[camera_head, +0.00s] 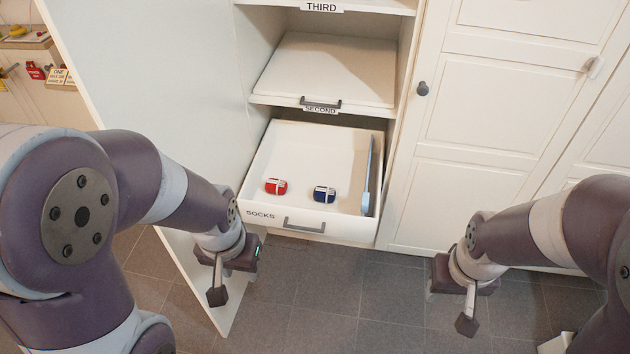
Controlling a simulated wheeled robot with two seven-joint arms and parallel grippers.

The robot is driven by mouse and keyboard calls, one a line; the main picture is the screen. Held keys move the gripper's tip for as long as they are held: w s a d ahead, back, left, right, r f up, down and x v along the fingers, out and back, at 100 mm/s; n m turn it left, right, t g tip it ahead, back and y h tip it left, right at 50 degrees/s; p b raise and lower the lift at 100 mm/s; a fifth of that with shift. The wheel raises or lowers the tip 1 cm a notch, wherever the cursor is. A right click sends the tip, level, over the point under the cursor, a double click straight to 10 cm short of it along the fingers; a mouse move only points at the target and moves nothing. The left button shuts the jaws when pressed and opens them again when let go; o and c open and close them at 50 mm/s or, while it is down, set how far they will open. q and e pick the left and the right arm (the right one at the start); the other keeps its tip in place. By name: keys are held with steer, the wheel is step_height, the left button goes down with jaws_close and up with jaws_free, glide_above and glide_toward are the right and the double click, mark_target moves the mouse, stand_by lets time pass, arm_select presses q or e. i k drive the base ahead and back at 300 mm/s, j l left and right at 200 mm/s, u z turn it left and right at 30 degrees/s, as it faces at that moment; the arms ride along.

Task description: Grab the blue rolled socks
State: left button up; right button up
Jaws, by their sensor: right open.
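The blue rolled socks (324,193), with a white band, lie in the open drawer labelled SOCKS (352,229), near its front and right of centre. The red rolled socks (276,187) lie to their left in the same drawer. My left gripper (217,296) hangs in front of the cabinet, below and left of the drawer, apart from both pairs of socks. Its fingers are seen edge-on, so its opening cannot be told. My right gripper (467,324) is open and empty, below and right of the drawer, over the floor.
A blue-grey flat panel (368,175) stands along the drawer's right side. A tall side panel (150,75) rises at the left, and closed white doors (480,120) stand at the right. The tiled floor (330,300) between my grippers is clear.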

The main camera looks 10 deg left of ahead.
mark_target(326, 195)
steer(key=i+l, duration=0.15)
steer(key=i, duration=0.3)
steer(key=i+l, duration=0.2)
steer(key=i, duration=0.2)
steer(key=i+l, duration=0.15)
steer(key=i, duration=0.3)
steer(key=i+l, duration=0.2)
steer(key=i, duration=0.25)
steer(key=j+u, duration=0.05)
